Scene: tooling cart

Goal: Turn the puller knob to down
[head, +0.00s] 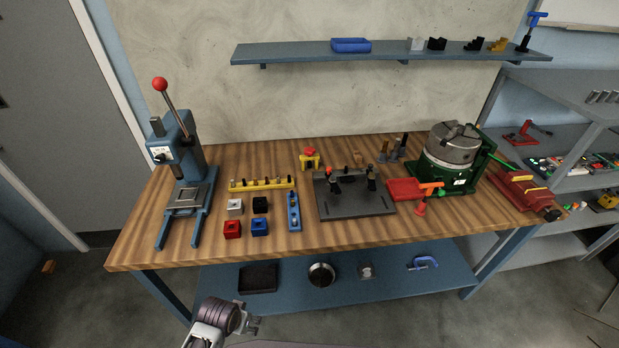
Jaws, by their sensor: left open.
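No part is clearly marked as the puller knob, and I cannot tell which small part it is. The blue press (185,165) at the left of the bench has a raised lever with a red ball knob (160,84). A dark fixture plate (355,205) with small upright clamps stands at the middle. A small yellow block with a red top (310,158) stands behind it. My left gripper (254,320) is open and empty, low in front of the bench and far from these parts. My right gripper is out of view.
A yellow rack (262,185), a blue holder (293,212) and small coloured blocks (232,229) sit near the front of the wooden bench (340,238). A green chuck machine (450,180) and a red vise (520,190) stand right. A shelf (300,54) hangs above.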

